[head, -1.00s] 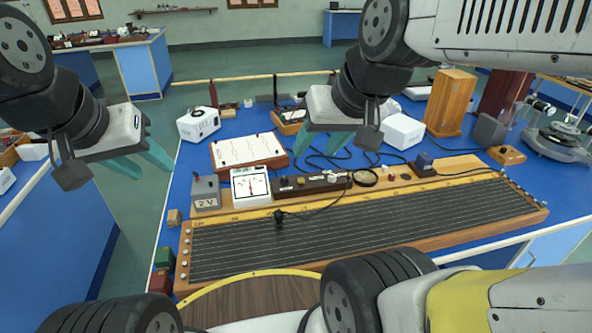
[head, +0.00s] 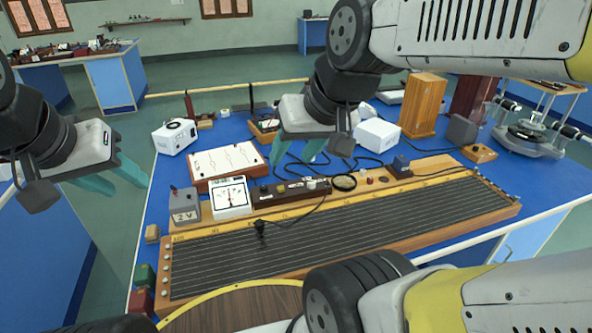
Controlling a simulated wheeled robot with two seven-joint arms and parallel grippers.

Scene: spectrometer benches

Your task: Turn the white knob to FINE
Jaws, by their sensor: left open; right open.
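A long dark brown box (head: 270,197) lies on the blue bench behind the wire board. A small white knob (head: 311,184) appears on its right part; its setting and any FINE lettering are too small to read. My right gripper (head: 295,154) is open and empty above the bench, appearing just behind the brown box in the picture. My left gripper (head: 123,180) is open and empty, off the left side of the bench, well away from the knob.
A white dial meter (head: 230,196) and a grey 2 V cell (head: 184,205) stand left of the box. The wire board (head: 330,233) fills the front. Black leads cross the bench. A white box (head: 376,134) and wooden box (head: 424,105) stand behind, right.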

